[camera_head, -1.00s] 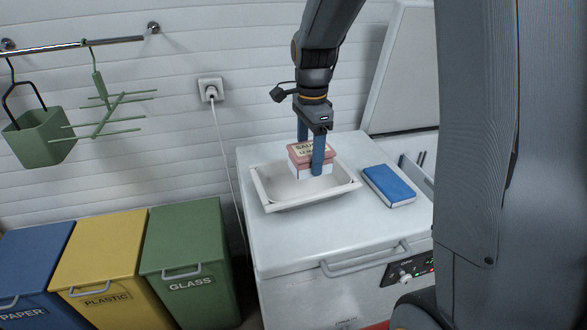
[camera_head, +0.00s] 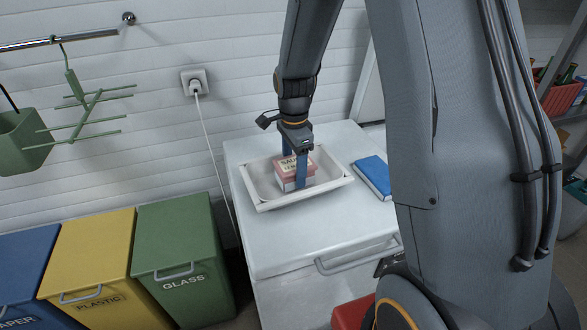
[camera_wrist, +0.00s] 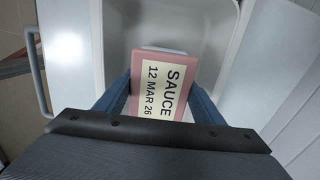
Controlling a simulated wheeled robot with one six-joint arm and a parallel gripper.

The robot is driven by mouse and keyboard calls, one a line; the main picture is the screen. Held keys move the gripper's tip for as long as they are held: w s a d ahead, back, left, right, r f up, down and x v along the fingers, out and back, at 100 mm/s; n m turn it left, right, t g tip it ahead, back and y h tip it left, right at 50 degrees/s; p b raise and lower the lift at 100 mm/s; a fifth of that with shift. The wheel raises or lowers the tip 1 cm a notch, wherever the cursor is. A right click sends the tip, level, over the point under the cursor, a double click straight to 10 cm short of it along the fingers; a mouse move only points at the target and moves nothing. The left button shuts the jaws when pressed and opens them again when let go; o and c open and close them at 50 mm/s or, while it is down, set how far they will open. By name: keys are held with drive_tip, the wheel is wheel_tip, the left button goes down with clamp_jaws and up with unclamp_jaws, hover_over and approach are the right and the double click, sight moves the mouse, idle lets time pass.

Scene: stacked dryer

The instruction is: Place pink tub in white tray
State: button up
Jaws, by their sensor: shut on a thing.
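The pink tub (camera_head: 287,180) has a pink lid, a pale label reading "SAUCE" and a whitish lower part. It is inside the outline of the white tray (camera_head: 262,207), near its middle. My gripper (camera_head: 294,170) is shut on the tub, with one blue finger on each side. In the wrist view the tub (camera_wrist: 158,66) lies between the two fingers (camera_wrist: 158,98), its label up, with the tray's pale floor around it. I cannot tell whether the tub's underside touches the tray floor.
The tray rests on a white chest-like appliance (camera_head: 290,235) with a front handle. A blue book-like object (camera_head: 372,176) lies right of the tray. Blue, yellow and green bins (camera_head: 180,250) stand at the left.

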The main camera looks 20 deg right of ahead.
sight(294, 164)
drive_tip(key=shift+f, duration=0.4)
drive_tip(key=o, duration=1.4)
drive_tip(key=shift+f, duration=0.15)
drive_tip(key=shift+c, duration=0.2)
wheel_tip(294, 164, up, 12)
drive_tip(key=b, duration=0.2)
drive_tip(key=shift+b, duration=0.4)
drive_tip(key=shift+s, duration=0.15)
drive_tip(key=s+f+n, duration=0.3)
drive_tip(key=s+n, duration=0.5)
drive_tip(key=s+a+f+n+t, duration=0.1)
drive_tip(key=s+f+n, duration=0.2)
drive_tip(key=s+n, duration=0.6)
drive_tip(key=shift+a+f, duration=0.15)
drive_tip(key=shift+f, duration=0.1)
